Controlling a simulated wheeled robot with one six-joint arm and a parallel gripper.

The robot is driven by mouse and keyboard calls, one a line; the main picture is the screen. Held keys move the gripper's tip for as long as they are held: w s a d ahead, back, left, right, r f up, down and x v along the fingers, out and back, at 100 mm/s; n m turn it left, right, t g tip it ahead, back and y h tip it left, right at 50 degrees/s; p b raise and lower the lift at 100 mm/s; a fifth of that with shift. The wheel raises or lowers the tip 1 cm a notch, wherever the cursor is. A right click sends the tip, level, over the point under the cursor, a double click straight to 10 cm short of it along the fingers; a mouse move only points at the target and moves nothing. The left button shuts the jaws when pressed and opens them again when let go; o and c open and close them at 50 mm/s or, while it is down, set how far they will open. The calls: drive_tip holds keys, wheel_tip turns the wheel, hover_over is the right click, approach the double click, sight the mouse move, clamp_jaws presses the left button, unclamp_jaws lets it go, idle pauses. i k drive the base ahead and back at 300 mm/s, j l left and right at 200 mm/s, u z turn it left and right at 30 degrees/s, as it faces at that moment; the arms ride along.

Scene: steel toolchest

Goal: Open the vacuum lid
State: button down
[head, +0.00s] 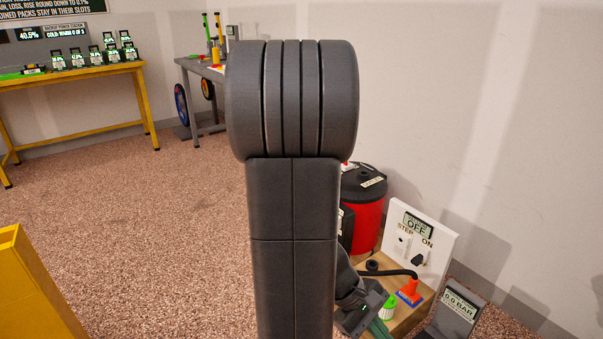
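The vacuum is a red drum (368,222) standing on the floor against the wall, right of centre in the head view. Its black lid (366,182) sits on top, with a pale label on it. The lid looks closed on the drum. My own dark arm link hides the drum's left side. What looks like my gripper (364,312) shows partly beside the arm, low in the picture, in front of and below the drum. It is apart from the lid. Its fingers are too hidden to tell open from shut.
A wooden board (408,316) holds a white panel (420,240) reading OFF, a black hose (392,273), an orange nozzle (410,292) and a green-and-white piece (388,308). A grey gauge box (455,312) stands at right. A yellow bench (80,75) is far left.

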sight(353, 190)
drive_tip(key=i+j+z, duration=0.1)
drive_tip(key=i, duration=0.45)
drive_tip(key=i+j+z, duration=0.15)
drive_tip(key=i+j, duration=0.15)
drive_tip(key=i, duration=0.25)
drive_tip(key=i+j+z, duration=0.1)
drive_tip(key=i+j, duration=0.2)
drive_tip(key=i, duration=0.2)
